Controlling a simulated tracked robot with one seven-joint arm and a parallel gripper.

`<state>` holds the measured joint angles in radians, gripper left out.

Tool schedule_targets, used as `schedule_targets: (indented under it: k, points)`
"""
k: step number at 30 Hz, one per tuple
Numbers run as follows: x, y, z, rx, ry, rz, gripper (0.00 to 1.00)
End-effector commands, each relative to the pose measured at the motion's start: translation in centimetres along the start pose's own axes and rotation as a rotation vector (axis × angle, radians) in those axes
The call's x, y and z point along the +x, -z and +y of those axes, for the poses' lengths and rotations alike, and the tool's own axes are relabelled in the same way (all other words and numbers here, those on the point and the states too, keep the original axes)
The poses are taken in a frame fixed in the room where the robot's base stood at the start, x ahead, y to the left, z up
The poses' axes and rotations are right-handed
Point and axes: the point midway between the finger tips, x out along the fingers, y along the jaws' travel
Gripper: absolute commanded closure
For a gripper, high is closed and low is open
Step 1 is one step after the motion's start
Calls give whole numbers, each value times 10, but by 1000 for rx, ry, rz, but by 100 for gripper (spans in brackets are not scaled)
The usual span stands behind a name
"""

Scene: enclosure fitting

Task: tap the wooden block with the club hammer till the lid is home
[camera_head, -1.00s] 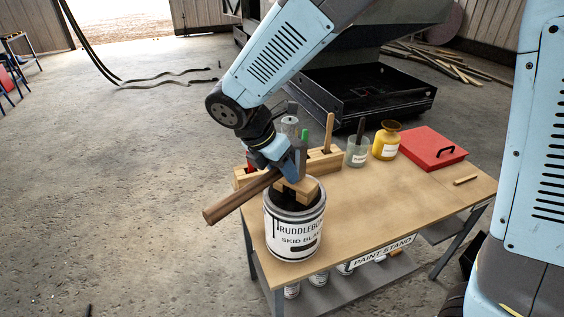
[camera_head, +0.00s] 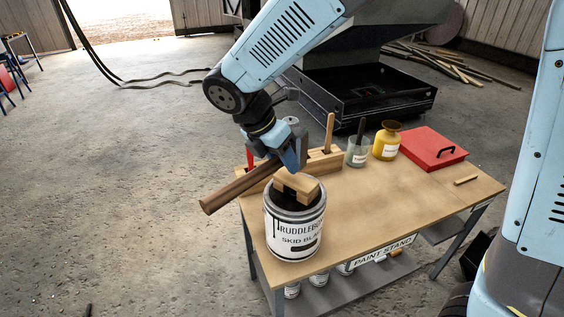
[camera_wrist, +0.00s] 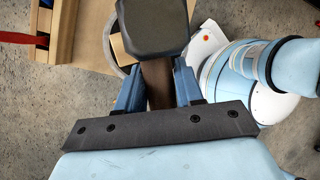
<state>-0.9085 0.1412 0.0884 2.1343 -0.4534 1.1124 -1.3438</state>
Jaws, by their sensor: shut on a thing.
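My gripper (camera_head: 290,160) is shut on the wooden handle of the club hammer (camera_head: 232,190), which slants down to the left in the head view. In the wrist view the handle passes between my blue fingers (camera_wrist: 158,76), and the dark hammer head (camera_wrist: 155,27) lies beyond them. The wooden block (camera_head: 298,184) sits on top of the paint can (camera_head: 293,235), below my gripper, with a gap between. The block shows partly beside the hammer head in the wrist view (camera_wrist: 119,49). The lid is mostly hidden under the block; I cannot tell how it sits.
The can stands at the near left corner of the bench (camera_head: 390,205). Behind it is a wooden tool rack (camera_head: 325,160) with upright handles. A glass jar (camera_head: 357,153), a yellow pot (camera_head: 386,142) and a red case (camera_head: 427,148) stand farther right. The bench's front middle is clear.

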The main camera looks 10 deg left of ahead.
Motion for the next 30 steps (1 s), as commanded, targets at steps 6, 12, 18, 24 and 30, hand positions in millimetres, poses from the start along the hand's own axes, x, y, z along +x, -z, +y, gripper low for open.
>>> schedule_targets:
  k: [6,12,18,24,30]
  points:
    - [-1,-1,0,1,-1,-1,100]
    - [-4,-2,0,1,-2,-1,100]
    - [-19,-9,-3,2,-4,-1,100]
    - [-32,-14,-7,2,-2,-1,100]
    - [-32,-14,-7,1,-2,-1,100]
